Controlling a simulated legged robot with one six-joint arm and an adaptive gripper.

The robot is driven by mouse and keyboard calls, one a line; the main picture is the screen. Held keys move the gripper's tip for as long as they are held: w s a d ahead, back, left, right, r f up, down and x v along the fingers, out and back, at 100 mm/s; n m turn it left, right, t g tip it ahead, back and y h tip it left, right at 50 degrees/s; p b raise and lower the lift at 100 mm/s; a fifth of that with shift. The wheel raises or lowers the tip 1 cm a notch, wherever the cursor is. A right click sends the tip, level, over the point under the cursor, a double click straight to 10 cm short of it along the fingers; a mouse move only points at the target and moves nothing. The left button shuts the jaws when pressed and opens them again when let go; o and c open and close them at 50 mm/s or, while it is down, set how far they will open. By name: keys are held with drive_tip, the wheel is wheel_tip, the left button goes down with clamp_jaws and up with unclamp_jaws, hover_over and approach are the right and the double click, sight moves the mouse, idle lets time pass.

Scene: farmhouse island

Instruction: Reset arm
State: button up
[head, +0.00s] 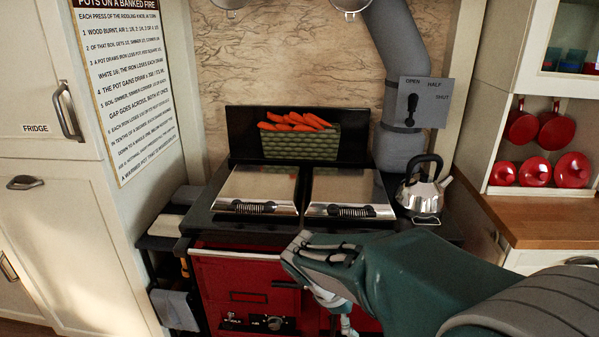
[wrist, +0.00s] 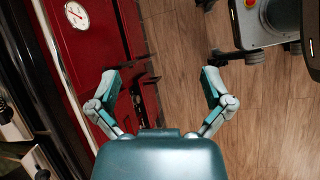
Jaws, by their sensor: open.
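My gripper (wrist: 160,88) is open and empty in the wrist view, its two fingers spread wide above the wooden floor. The left finger is close to the red front of the stove (wrist: 95,30) in that view; I cannot tell whether they touch. In the head view my teal arm comes in from the lower right and crosses in front of the red stove (head: 225,285). The gripper end is beside the stove's front rail, and its fingertips are mostly hidden there.
Two closed silver hotplate lids (head: 258,186) (head: 345,188) lie on the stove top. A kettle (head: 424,190) stands at right, and a green basket (head: 300,146) of carrots (head: 295,122) behind. A damper lever (head: 411,105) is on the flue. A wooden counter (head: 545,217) is at right. Floor (wrist: 185,75) shows below.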

drive_tip(key=s+d+r+m+t+y, duration=0.2)
drive_tip(key=s+r+m+y, duration=0.1)
drive_tip(key=s+m, duration=0.4)
drive_tip(key=s+d+r+m+t+y, duration=0.2)
drive_tip(key=s+r+m+y, duration=0.1)
drive_tip(key=s+r+m, duration=0.3)
drive_tip(key=shift+s+d+m+t, duration=0.25)
drive_tip(key=shift+s+m+t, duration=0.05)
drive_tip(key=shift+s+m, duration=0.55)
